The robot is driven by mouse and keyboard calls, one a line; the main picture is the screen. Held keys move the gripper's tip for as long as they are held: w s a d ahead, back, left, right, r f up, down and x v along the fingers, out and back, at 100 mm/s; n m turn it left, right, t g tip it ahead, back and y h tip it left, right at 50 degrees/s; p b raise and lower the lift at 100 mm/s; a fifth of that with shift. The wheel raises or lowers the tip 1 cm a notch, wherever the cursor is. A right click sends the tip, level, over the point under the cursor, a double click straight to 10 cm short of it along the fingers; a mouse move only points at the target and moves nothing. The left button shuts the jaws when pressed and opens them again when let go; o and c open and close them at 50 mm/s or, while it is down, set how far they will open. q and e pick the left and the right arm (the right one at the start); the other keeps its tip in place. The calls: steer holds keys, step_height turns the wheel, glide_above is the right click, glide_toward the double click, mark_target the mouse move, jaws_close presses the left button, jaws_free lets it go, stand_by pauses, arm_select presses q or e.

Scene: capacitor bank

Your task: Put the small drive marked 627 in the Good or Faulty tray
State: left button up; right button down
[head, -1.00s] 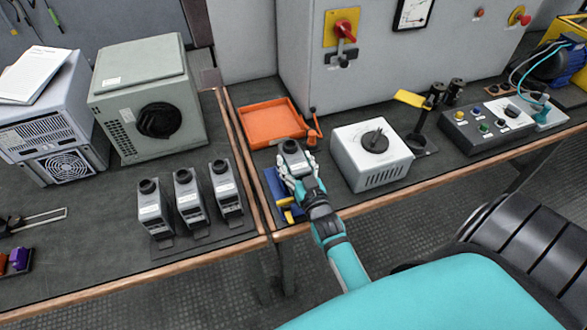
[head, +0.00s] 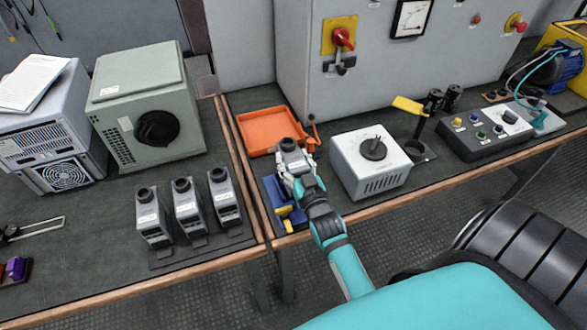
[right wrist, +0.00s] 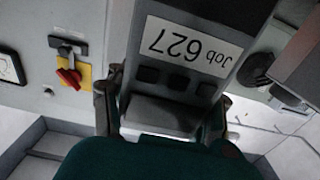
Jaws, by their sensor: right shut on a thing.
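My right gripper (head: 297,170) is shut on the small grey drive (head: 291,153). Its label reads "Job 627" upside down in the right wrist view (right wrist: 195,46). One finger shows on each side of the drive's lower end. In the head view the drive appears upright at the front right corner of the orange tray (head: 256,146); its height above the bench is hard to tell. A blue tray (head: 271,190) lies in front of the orange one, partly hidden by my gripper. I cannot read Good or Faulty on either tray. My left gripper is not in view.
Three similar drives (head: 186,210) stand on a dark mat to the left. A white box with a dial (head: 370,170) stands close to the right of my gripper. A yellow-and-blue item (head: 288,212) lies at the blue tray. The orange tray's floor looks clear.

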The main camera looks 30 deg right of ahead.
step_height(320, 180, up, 6)
steer(key=shift+r, duration=0.2)
steer(key=s+a+r+n+y, duration=0.1)
steer(key=s+a+r+y, duration=0.1)
steer(key=s+a, duration=0.5)
steer(key=s+a+r+n+y, duration=0.1)
steer(key=s+a+r+y, duration=0.1)
steer(key=s+a, duration=0.4)
steer(key=shift+s+a+r+n+t, duration=0.3)
steer(key=shift+s+a+r+n, duration=0.1)
steer(key=shift+s, duration=0.65)
